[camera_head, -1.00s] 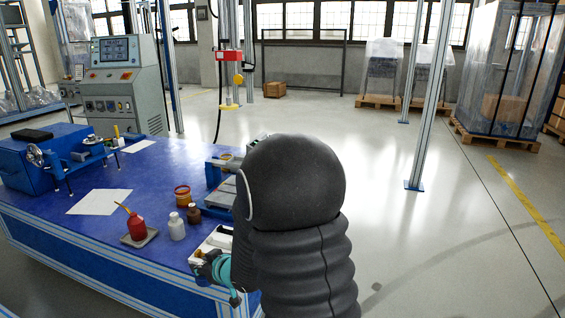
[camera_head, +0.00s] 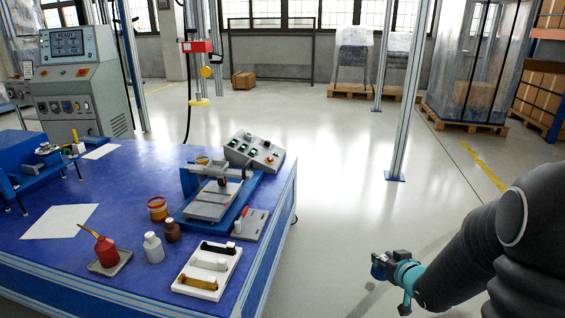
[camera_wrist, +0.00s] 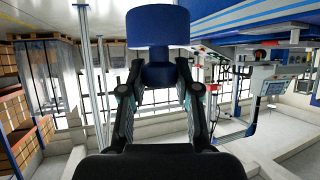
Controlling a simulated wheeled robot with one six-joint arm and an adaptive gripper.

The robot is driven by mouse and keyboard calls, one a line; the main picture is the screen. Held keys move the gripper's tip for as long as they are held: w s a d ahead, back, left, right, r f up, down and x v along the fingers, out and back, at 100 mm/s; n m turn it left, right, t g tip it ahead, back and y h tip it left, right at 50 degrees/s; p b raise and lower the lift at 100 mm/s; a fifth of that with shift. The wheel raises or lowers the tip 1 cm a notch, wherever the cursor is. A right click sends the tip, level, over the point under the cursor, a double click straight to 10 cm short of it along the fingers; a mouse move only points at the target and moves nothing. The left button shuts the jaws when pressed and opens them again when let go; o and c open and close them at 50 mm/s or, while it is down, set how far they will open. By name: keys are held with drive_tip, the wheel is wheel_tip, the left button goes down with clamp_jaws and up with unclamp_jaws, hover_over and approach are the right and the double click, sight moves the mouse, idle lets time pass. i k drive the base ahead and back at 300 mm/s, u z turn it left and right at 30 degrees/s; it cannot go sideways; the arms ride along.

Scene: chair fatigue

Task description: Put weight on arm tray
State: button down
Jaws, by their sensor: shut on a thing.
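The weight has a wide cylindrical body beyond the fingertips. In the head view my gripper (camera_head: 384,262) is at the lower right, over open floor and apart from the bench, with the blue weight (camera_head: 378,271) partly hidden at its end. I cannot tell which thing is the arm tray. A blue-framed fixture with grey plates (camera_head: 212,199) stands on the bench to the left of my gripper.
The blue bench (camera_head: 120,180) fills the left. On it are a white tray (camera_head: 233,268) with several parts, a red oil can (camera_head: 106,250), bottles and a control box (camera_head: 255,153). A metal post (camera_head: 404,120) stands behind my gripper. The floor between is clear.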

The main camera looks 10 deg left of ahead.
sight(217, 166)
drive_tip(key=z, duration=0.45)
drive_tip(key=i, duration=3.35)
drive_tip(key=u, duration=3.9)
